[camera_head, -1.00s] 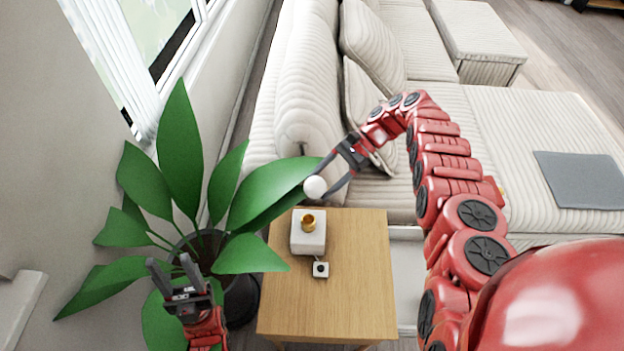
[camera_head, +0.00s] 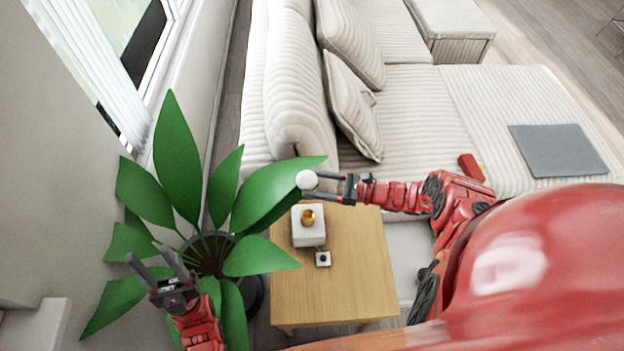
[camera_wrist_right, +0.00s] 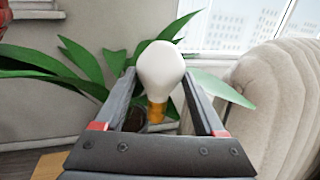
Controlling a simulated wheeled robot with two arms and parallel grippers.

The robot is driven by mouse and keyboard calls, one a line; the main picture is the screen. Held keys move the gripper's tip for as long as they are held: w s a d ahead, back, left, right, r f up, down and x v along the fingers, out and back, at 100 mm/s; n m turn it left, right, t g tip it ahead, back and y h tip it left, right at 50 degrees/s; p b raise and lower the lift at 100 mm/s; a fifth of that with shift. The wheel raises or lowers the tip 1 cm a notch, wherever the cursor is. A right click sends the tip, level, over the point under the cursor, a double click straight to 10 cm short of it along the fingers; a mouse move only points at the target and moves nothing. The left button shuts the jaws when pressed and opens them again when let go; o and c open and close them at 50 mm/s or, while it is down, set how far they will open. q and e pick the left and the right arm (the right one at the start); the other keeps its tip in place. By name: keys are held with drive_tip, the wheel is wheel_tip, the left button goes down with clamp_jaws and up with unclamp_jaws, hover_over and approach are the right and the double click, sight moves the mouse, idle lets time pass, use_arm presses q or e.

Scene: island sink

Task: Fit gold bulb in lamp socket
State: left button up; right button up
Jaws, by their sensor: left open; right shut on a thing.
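A white bulb with a gold base is held in my right gripper (camera_head: 310,185), which is shut on it. In the right wrist view the bulb (camera_wrist_right: 160,68) sits between the two fingers, glass up and gold base (camera_wrist_right: 156,112) down. In the head view the white bulb (camera_head: 306,180) appears just above the lamp in the picture, apart from it. The lamp is a white block (camera_head: 309,239) with a gold socket (camera_head: 308,216) on top, standing on the wooden side table (camera_head: 355,285). My left gripper (camera_head: 152,262) is open and empty at the lower left, over the plant.
A large-leaved potted plant (camera_head: 178,165) crowds the table's left side, with one leaf close to the bulb. A cream sofa (camera_head: 420,110) stands behind. The table's right part is clear.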

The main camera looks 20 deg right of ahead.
idle(0.3)
drive_tip(key=shift+f+b, duration=2.5)
drive_tip(key=shift+f, duration=0.4)
drive_tip(key=shift+f+b, duration=0.1)
drive_tip(key=shift+b, duration=0.2)
drive_tip(key=shift+f+b, duration=4.7)
drive_tip(key=shift+f, duration=0.25)
drive_tip(key=o, duration=1.5)
drive_tip(key=shift+c, duration=0.2)
drive_tip(key=shift+d, duration=0.1)
